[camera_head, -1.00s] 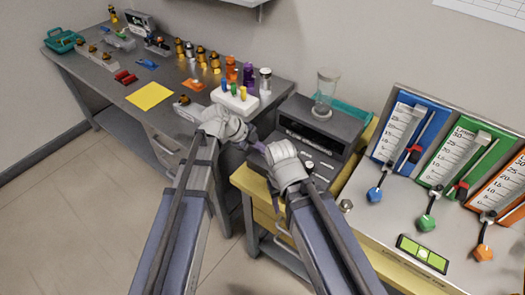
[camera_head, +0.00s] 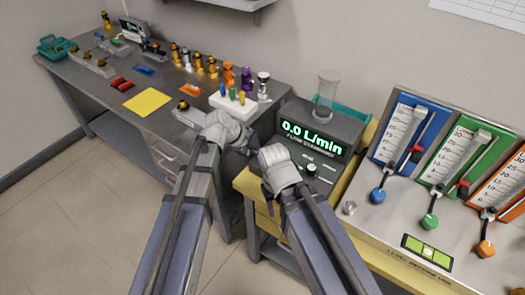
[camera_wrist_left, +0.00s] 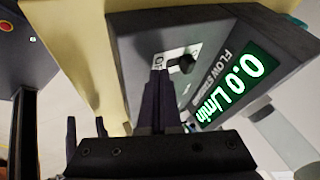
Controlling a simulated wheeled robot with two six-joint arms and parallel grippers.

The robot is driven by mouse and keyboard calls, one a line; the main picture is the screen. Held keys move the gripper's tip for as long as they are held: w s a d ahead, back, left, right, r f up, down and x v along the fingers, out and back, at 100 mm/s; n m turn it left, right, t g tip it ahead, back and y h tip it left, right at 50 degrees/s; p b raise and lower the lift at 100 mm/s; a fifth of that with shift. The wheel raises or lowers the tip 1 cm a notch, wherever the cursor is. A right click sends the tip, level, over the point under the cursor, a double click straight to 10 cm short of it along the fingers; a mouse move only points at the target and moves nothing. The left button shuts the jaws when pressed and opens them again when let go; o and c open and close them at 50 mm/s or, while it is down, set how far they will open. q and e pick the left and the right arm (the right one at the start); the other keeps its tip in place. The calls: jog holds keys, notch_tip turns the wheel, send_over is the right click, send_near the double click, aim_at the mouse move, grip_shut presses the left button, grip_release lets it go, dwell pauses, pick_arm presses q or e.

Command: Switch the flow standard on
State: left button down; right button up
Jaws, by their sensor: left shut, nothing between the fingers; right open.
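The flow standard (camera_head: 338,128) is a dark grey box on the yellow bench. Its display (camera_head: 312,137) is lit green and reads 0.0 L/min; the display (camera_wrist_left: 232,92) also shows lit in the left wrist view. A dark knob (camera_wrist_left: 184,64) and a pale label (camera_wrist_left: 160,62) are on its front panel. My left gripper (camera_head: 248,150) is shut and empty in front of the panel. Its fingers (camera_wrist_left: 160,105) are close to the label in the left wrist view; contact cannot be told. My right gripper (camera_head: 268,188) is open, low in front of the flow standard, its fingers partly hidden.
A clear cylinder (camera_head: 326,92) stands on top of the flow standard. To the right is a panel (camera_head: 385,215) with blue, green and orange flow meters. The grey table (camera_head: 85,78) at left holds a yellow sheet (camera_head: 147,99), a white rack (camera_head: 240,104) and several small bottles.

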pick_arm(q)
jog(key=shift+s+a+r+p, duration=0.5)
jog(key=shift+s+a+p, duration=0.1)
jog(key=shift+a, duration=0.1)
jog(key=p+v, duration=0.6)
jog(key=v, duration=0.2)
jog(key=shift+a+r+p, duration=0.15)
jog(key=shift+r+p, duration=0.1)
jog(key=shift+p, duration=0.15)
pick_arm(e)
notch_tip(320, 180, up, 8)
jog(key=shift+a, duration=0.45)
pick_arm(q)
jog(key=s+a+f+n+g+y, duration=0.1)
jog(key=s+f+n+y, duration=0.1)
jog(key=s+n+y, duration=0.2)
jog(key=s+a+f+n+g+y, duration=0.1)
jog(key=s+n+y, duration=0.3)
jog(key=s+n, duration=0.6)
jog(key=f+n, duration=0.1)
jog(key=n, duration=0.5)
jog(key=shift+s+a+y, duration=0.2)
jog(key=shift+s+y, duration=0.1)
